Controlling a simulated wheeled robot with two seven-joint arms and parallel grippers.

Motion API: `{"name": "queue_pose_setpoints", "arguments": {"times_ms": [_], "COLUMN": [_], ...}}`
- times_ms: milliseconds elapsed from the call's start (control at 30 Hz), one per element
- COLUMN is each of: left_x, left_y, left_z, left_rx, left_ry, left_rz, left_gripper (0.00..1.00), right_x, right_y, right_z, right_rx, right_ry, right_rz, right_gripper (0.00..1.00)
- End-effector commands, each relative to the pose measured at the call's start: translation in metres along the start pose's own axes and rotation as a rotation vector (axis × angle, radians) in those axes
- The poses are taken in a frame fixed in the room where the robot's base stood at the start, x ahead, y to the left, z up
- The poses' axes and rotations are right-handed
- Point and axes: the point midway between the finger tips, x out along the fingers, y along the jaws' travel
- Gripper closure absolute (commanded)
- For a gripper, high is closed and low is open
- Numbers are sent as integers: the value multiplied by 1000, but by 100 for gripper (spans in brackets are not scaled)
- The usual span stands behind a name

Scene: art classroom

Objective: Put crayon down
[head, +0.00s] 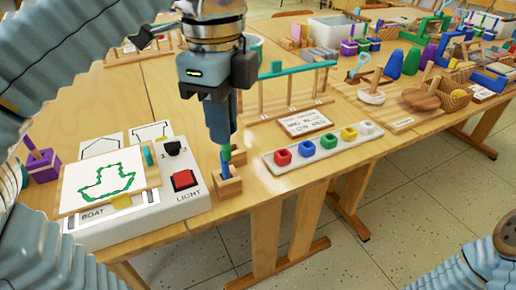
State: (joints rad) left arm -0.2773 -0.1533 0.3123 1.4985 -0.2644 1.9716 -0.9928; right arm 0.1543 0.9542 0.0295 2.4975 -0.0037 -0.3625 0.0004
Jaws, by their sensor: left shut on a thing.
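My left gripper (224,142) points straight down near the middle of the head view. It is shut on a crayon (226,168), of which only a short blue and green part shows below the fingers. The crayon stands upright, with its lower end at a small wooden block holder (229,187) on the table's front edge. I cannot tell whether the end rests in the holder or just above it. The fingers hide the rest of the crayon. My right gripper is out of view; only part of its arm shows at the lower right.
A white light box (184,207) with a red button and a boat drawing stands left of the holder. A tray (355,141) of coloured cups lies to the right. A wooden rack (297,110) stands behind. Toys crowd the table's right part.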

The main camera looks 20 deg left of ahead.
Motion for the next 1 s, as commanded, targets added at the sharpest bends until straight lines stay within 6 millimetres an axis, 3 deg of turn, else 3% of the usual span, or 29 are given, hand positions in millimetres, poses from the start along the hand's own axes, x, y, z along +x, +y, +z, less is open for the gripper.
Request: {"name": "queue_pose_setpoints", "arguments": {"times_ms": [300,400,800,1000], "left_x": [36,57,99,126], "left_y": [-75,-90,-123,-123], "left_z": [30,37,51,50], "left_rx": [-6,-3,-4,-1], "left_ry": [-1,-2,-3,-1], "left_rz": [5,5,5,1], "left_gripper": [100,100,100,100], "right_x": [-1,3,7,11], "right_y": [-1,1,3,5], "right_z": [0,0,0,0], "right_rx": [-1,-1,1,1], "right_ry": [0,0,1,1], "right_rz": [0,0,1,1], "right_gripper": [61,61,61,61]}}
